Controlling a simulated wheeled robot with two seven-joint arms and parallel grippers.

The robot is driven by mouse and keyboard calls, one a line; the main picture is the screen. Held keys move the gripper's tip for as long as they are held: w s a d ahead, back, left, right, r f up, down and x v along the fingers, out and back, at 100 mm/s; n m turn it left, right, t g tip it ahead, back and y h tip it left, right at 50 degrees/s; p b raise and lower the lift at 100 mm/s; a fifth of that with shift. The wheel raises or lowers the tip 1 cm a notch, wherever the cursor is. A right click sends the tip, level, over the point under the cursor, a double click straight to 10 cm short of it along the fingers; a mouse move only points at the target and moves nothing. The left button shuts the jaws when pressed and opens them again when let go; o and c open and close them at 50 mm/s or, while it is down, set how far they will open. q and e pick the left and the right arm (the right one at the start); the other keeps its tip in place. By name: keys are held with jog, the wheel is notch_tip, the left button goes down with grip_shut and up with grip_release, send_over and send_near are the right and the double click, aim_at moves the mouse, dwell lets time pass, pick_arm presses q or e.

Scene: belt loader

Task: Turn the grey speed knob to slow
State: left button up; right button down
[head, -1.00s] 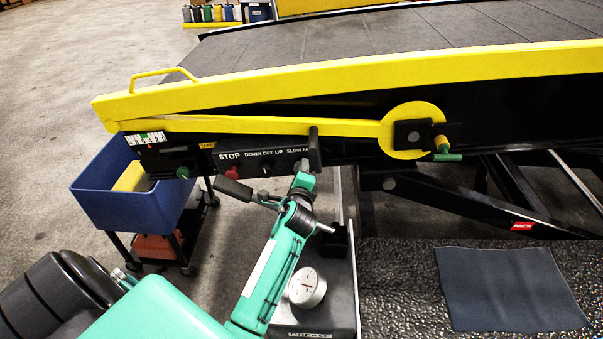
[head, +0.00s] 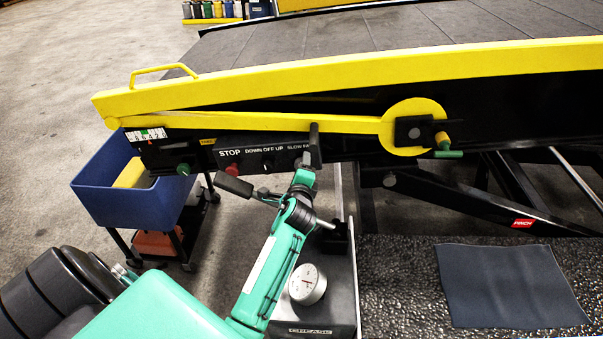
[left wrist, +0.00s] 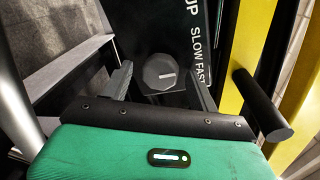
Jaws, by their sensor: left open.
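The grey speed knob (left wrist: 160,72) shows in the left wrist view, a faceted round knob with a short white mark, beside the white "SLOW FAST" lettering (left wrist: 199,54). My left gripper (left wrist: 160,84) is open, with one finger on each side of the knob; I cannot tell whether either finger touches it. In the head view my left gripper (head: 304,168) is at the control panel (head: 262,160), under the "SLOW" lettering, and the knob is hidden there. My right gripper is not in view.
A black bar handle (head: 315,145) sticks out close to my left gripper; it also shows in the left wrist view (left wrist: 262,105). A red stop button (head: 232,169) and a black selector knob (head: 267,164) are to the left. A grease box (head: 338,300) with a gauge stands below.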

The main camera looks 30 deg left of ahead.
pick_arm(q)
jog(key=b+v, duration=0.4)
jog(key=v, duration=0.9)
jog(key=shift+s+d, duration=0.2)
jog(key=shift+s, duration=0.15)
